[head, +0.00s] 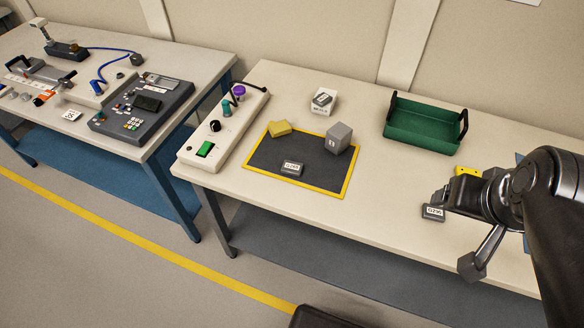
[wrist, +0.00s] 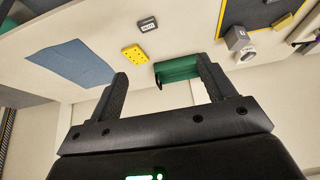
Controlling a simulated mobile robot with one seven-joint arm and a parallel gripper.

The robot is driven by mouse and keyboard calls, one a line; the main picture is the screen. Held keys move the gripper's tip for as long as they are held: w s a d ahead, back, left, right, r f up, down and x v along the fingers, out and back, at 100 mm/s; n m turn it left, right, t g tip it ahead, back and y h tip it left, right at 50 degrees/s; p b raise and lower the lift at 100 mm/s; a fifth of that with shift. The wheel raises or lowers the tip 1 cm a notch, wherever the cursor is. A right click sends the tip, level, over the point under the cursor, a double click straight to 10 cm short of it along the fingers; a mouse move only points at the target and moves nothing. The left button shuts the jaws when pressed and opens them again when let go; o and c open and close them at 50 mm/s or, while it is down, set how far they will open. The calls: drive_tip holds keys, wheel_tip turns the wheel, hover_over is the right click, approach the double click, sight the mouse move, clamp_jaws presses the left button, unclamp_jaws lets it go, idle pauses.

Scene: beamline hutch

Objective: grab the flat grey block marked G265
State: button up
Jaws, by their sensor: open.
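Two flat dark grey blocks with white labels are low candidates in the head view. One block (head: 433,212) lies on the bare bench beside my gripper; its label looks like G2-something, last digits unclear. The other block (head: 291,169) lies on the dark mat near its front edge, label also too small to read surely. A third small grey labelled block (head: 322,98) sits on a white box. My gripper (head: 440,198) is open and empty above the bench. In the wrist view, the bench block (wrist: 147,24) lies well beyond the open fingertips (wrist: 161,67).
A yellow-edged mat (head: 262,155) carries a grey cube (head: 338,138) and a yellow piece (head: 279,128). A green tray (head: 425,124) stands behind. A yellow block with holes (wrist: 133,52) and a blue sheet (wrist: 75,66) lie near my gripper. Bench between mat and tray is clear.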

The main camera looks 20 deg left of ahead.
drive_tip(key=shift+o, duration=0.4)
drive_tip(key=w+a+g, duration=0.2)
drive_tip(key=w+a, duration=0.5)
drive_tip(key=w, duration=0.2)
drive_tip(key=n+g, duration=0.1)
drive_tip(key=g, duration=0.3)
hover_over(292, 167)
wheel_tip(292, 167, down, 22)
drive_tip(key=shift+d+f, duration=0.1)
drive_tip(key=shift+f, duration=3.15)
drive_tip(key=c, duration=1.1)
